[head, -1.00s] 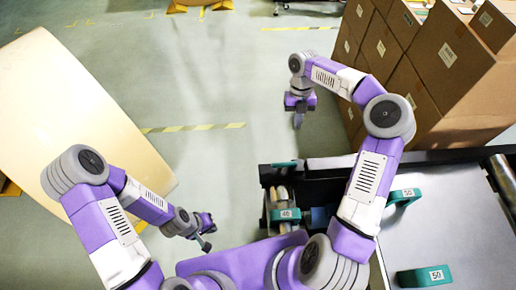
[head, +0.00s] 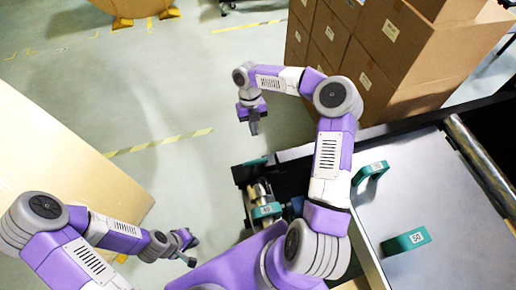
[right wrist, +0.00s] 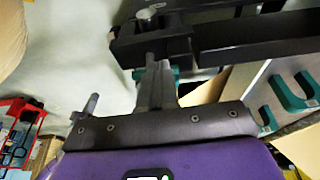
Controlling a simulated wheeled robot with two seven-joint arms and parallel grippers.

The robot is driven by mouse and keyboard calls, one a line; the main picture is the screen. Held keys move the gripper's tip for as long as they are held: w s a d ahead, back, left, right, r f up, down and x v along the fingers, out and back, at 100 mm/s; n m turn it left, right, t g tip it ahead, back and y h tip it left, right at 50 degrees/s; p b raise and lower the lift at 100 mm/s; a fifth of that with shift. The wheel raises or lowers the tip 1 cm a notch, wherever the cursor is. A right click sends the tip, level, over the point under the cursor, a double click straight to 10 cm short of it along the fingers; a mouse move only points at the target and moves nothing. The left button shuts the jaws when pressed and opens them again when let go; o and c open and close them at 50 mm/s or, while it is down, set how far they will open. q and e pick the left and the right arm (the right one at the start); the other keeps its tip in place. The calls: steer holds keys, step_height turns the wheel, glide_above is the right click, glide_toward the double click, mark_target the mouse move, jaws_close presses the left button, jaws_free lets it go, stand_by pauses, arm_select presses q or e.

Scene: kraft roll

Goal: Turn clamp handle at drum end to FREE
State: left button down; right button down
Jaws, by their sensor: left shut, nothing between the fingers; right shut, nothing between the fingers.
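I cannot pick out the clamp handle or read a FREE mark in either view. The large cream roll (head: 70,145) fills the left of the head view. My left gripper (head: 190,257) is shut and empty, low beside the machine. My right gripper (head: 254,126) is shut and empty, held out over open floor beyond the machine's end. In the right wrist view its closed fingers (right wrist: 158,80) point toward a dark frame block with a pin (right wrist: 150,35). I cannot tell whether they touch it.
The machine's flat grey bed (head: 440,185) lies at right, with teal handles (head: 371,172) and (head: 406,240), the nearer marked 50. A teal part marked 40 (head: 266,211) sits at its end. Stacked cartons (head: 380,60) stand behind. Floor between roll and cartons is clear.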

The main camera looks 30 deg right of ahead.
mark_target(255, 165)
steer(key=shift+s+a+f+p, duration=0.2)
steer(key=shift+s+f+p, duration=0.05)
steer(key=shift+s+f, duration=0.7)
steer(key=shift+s+a+f+p, duration=0.2)
steer(key=shift+s+a+f, duration=0.05)
steer(key=shift+s+f, duration=0.65)
steer(key=shift+s+a+f+p, duration=0.25)
steer(key=shift+s+f, duration=0.55)
steer(key=shift+f, duration=0.2)
